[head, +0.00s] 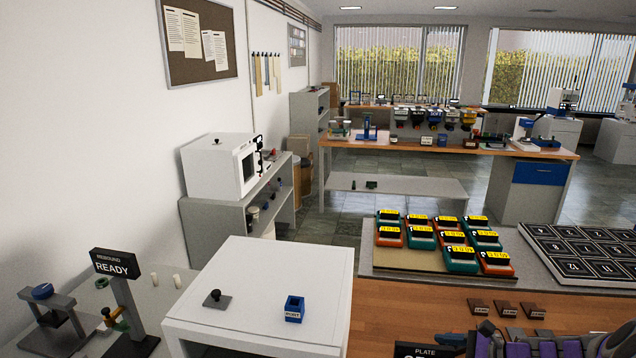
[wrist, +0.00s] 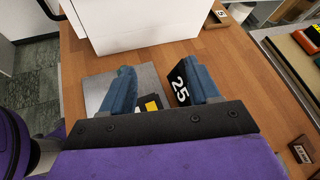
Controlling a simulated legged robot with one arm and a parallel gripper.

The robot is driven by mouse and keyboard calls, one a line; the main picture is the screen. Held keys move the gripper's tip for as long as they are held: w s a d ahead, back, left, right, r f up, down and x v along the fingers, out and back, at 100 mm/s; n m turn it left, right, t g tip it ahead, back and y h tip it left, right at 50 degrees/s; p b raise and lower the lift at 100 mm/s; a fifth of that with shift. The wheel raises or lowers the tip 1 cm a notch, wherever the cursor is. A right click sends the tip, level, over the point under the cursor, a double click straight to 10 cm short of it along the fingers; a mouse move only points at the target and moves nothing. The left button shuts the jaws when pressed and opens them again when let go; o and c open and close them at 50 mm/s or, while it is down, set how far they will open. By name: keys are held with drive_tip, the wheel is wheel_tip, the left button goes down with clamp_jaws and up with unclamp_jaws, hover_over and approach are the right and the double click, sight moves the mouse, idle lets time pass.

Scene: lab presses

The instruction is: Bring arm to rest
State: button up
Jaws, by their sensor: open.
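My gripper (wrist: 160,75) shows in the wrist view with its two blue fingers spread apart and nothing held between them. It is over the wooden bench top (wrist: 226,84). A grey plate (wrist: 98,88) lies beneath the fingers. A black piece marked 25 (wrist: 181,92) shows beside the right finger; I cannot tell whether they touch. A black and yellow piece (wrist: 150,103) is partly hidden below the gripper's dark crossbar.
A white box-like unit (wrist: 136,22) stands close ahead of the fingers. In the head view, several yellow-display devices (head: 460,258) stand on a tray, beside numbered black tiles (head: 580,250). A white cabinet (head: 265,268) holds a blue block (head: 294,309). A READY sign (head: 114,264) stands left.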

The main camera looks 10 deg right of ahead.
drive_tip(key=s+a+r+n+g, duration=0.3)
drive_tip(key=a+n, duration=0.1)
drive_tip(key=a, duration=0.3)
drive_tip(key=s+a+r+n+g+h, duration=0.15)
drive_tip(key=s+a+n, duration=0.25)
drive_tip(key=a, duration=0.4)
drive_tip(key=s+a+r+n+g+y, duration=0.1)
drive_tip(key=s+a+r+n+g, duration=0.2)
drive_tip(key=a, duration=0.4)
drive_tip(key=s+r+n+g+h, duration=0.2)
drive_tip(key=s+n+h, duration=0.7)
drive_tip(key=s, duration=1.2)
drive_tip(key=n, duration=0.2)
drive_tip(key=shift+s+a+n+g, duration=0.3)
drive_tip(key=shift+s+a+g, duration=0.05)
drive_tip(key=shift+s+a, duration=0.05)
